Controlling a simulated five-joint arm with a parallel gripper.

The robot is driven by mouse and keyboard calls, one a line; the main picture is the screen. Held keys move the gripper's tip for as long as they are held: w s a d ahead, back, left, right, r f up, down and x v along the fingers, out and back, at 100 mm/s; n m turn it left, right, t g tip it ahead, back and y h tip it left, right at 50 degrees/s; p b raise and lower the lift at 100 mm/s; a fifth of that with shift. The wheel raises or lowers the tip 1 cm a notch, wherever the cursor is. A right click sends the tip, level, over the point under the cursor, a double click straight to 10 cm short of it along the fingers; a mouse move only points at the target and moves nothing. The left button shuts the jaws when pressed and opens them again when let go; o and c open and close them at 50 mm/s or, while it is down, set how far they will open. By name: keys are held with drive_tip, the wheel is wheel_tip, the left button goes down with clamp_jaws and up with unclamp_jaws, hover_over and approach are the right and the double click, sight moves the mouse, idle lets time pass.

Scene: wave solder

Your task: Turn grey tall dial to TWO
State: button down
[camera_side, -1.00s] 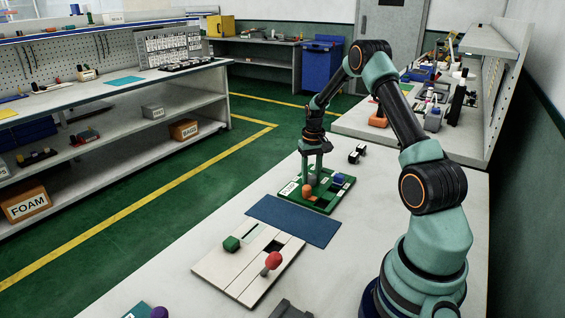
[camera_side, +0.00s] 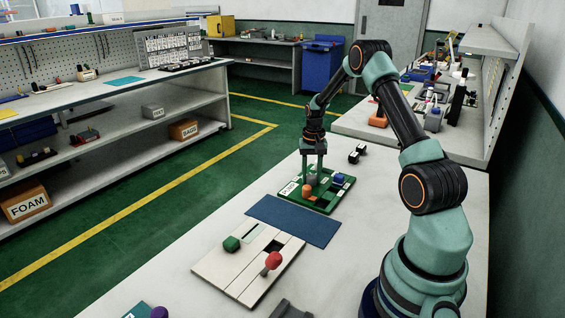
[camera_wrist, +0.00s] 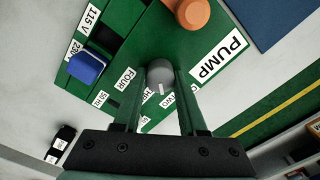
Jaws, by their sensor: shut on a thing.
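The grey tall dial (camera_wrist: 160,76) stands on a green panel (camera_wrist: 210,45) in the wrist view, with a white mark on its lower side as pictured. My gripper (camera_wrist: 162,82) has one finger on each side of the dial and is shut on it. A TWO label (camera_wrist: 193,98) lies to its right, partly behind a finger, and a FOUR label (camera_wrist: 126,80) to its left. In the side view my gripper (camera_side: 313,178) points straight down over the panel (camera_side: 325,203), and the fingers partly cover the dial.
An orange knob (camera_wrist: 193,14) by the PUMP label (camera_wrist: 219,57) and a blue switch (camera_wrist: 87,66) stand close to the dial. A blue mat (camera_side: 293,221) and a pale board (camera_side: 230,273) with green and red handles lie nearer the camera. A small black part (camera_side: 357,154) lies behind.

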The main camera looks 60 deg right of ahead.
sight(311, 175)
drive_tip(key=shift+c, duration=2.3)
unclamp_jaws()
wheel_tip(311, 175, up, 12)
drive_tip(key=shift+r, duration=0.1)
drive_tip(key=s+a+r+n+t, duration=0.2)
drive_tip(key=a+r+n, duration=0.3)
drive_tip(key=a, duration=0.7)
drive_tip(key=s+a+r+n+t, duration=0.25)
drive_tip(key=a+r, duration=0.45)
drive_tip(key=a, duration=0.5)
drive_tip(key=s+a+n+t, duration=0.1)
drive_tip(key=s+a+n, duration=0.2)
drive_tip(key=a, duration=0.4)
drive_tip(key=shift+s+a+f, duration=0.35)
drive_tip(key=shift+s+f, duration=0.05)
drive_tip(key=shift+s, duration=0.45)
